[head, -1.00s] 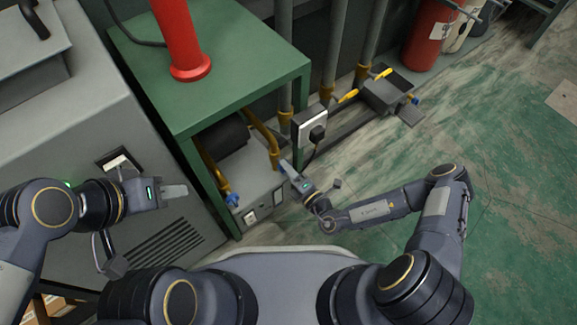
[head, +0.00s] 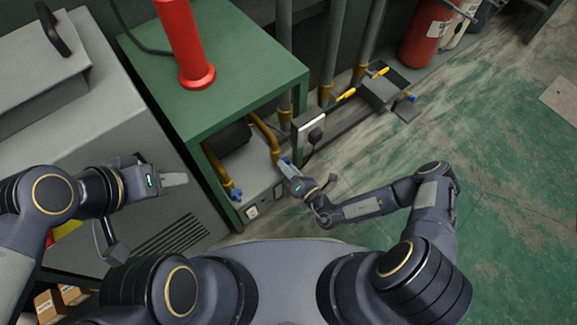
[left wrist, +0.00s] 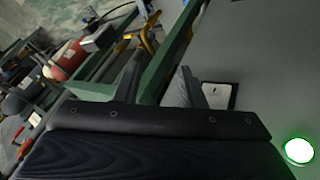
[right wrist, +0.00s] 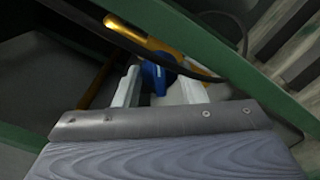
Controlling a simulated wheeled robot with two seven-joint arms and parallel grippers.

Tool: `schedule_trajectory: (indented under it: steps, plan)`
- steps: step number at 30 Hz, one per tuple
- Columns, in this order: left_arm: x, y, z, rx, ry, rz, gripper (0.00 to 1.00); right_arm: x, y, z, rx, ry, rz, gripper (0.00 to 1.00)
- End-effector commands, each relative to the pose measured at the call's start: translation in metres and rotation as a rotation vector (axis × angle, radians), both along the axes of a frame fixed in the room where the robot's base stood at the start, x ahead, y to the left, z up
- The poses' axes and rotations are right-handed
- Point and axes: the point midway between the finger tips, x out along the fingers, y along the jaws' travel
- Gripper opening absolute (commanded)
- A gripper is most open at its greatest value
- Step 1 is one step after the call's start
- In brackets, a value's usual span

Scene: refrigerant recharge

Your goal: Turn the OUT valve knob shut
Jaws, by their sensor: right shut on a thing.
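A blue valve knob (right wrist: 158,75) sits on a brass pipe (right wrist: 165,42) in the right wrist view. My right gripper (right wrist: 163,92) is shut on this knob, with a pale finger on each side. In the head view my right gripper (head: 286,164) is at the right brass pipe (head: 265,135) under the green table, and mostly hides the knob. A second blue knob (head: 236,195) is on the left pipe. I cannot read an OUT label. My left gripper (head: 175,180) is empty in front of the grey cabinet; its fingers stand apart in the left wrist view (left wrist: 160,82).
The green table (head: 235,85) carries a red cylinder (head: 184,45); its frame and a dark hose (right wrist: 170,70) are close to my right gripper. The grey cabinet (head: 150,180) is at left. A grey box with yellow handles (head: 383,92) is at right. Green floor lies open at right.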

Motion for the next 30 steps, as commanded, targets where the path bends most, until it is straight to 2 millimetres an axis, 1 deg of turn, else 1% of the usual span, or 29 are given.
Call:
schedule_trajectory:
  steps: [7,8,12,20,23,26,30]
  plan:
    - [0.000,0.000,0.000,0.000,0.000,0.000,0.36,-0.001,0.001,-0.001,0.000,0.003,0.002,0.14]
    - [0.000,0.000,0.000,0.000,0.000,0.000,0.36,-0.001,0.001,-0.001,0.000,0.003,0.002,0.40]
    - [0.000,0.000,0.000,0.000,0.000,0.000,0.36,-0.001,0.000,-0.001,0.000,0.003,0.001,0.58]
    - [0.000,0.000,0.000,0.000,0.000,0.000,0.36,0.000,0.000,0.000,0.001,0.002,0.000,0.59]
    - [0.000,0.000,0.002,0.000,0.000,0.000,0.36,-0.004,-0.003,0.000,0.001,0.002,-0.001,0.59]
    - [0.000,0.000,0.007,0.000,0.000,0.000,0.36,-0.015,-0.011,0.001,0.000,0.005,0.000,0.59]
    - [0.000,0.000,0.013,0.000,0.000,0.000,0.36,-0.035,-0.026,0.001,0.000,0.006,-0.002,0.59]
